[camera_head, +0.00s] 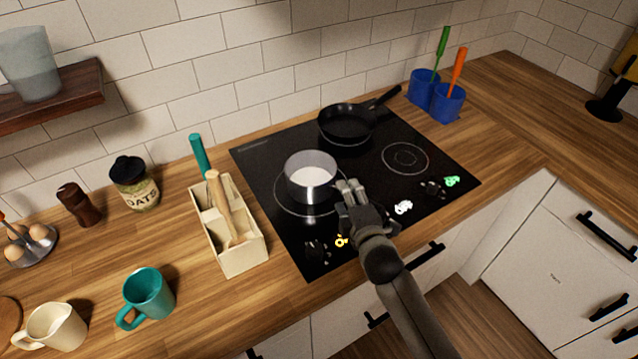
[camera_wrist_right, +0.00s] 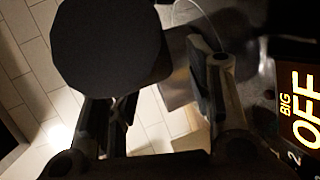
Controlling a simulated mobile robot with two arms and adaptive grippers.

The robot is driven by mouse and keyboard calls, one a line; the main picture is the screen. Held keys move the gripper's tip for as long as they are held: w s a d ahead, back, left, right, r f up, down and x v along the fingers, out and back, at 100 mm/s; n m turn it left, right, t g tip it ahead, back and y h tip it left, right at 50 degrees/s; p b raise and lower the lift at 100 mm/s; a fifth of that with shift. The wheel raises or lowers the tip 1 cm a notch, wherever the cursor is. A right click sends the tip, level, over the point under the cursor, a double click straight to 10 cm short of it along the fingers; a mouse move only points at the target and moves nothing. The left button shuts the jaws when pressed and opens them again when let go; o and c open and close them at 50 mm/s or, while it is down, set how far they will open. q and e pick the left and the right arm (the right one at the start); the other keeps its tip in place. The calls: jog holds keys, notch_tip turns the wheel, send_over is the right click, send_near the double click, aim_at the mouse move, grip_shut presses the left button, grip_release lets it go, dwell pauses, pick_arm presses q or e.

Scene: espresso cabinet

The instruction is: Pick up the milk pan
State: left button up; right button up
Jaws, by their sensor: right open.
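The milk pan (camera_head: 311,175) is a small steel saucepan with white contents, upright on the front left ring of the cooktop. My right gripper (camera_head: 348,190) is at the pan's right side, fingers open and close to its wall; the handle is hidden behind the hand in the head view. In the right wrist view, the open fingers (camera_wrist_right: 158,100) stand apart with a large dark rounded shape (camera_wrist_right: 108,45) in front of them, perhaps the handle's end. Part of the pan's metal wall (camera_wrist_right: 178,75) shows beyond. I cannot tell whether the fingers touch the pan. My left gripper is not in view.
A black frying pan (camera_head: 346,123) sits behind on the cooktop (camera_head: 263,160). A cream utensil caddy (camera_head: 240,259) stands left of the cooktop. Blue cups (camera_head: 448,104) with utensils stand at the back right. A teal mug (camera_head: 148,292) and oats jar (camera_head: 136,186) are at left.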

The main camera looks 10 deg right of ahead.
jog(key=shift+c, duration=0.4)
grip_shut()
jog(key=shift+w+r, duration=0.1)
jog(key=shift+r, duration=0.05)
jog(key=shift+r, duration=0.15)
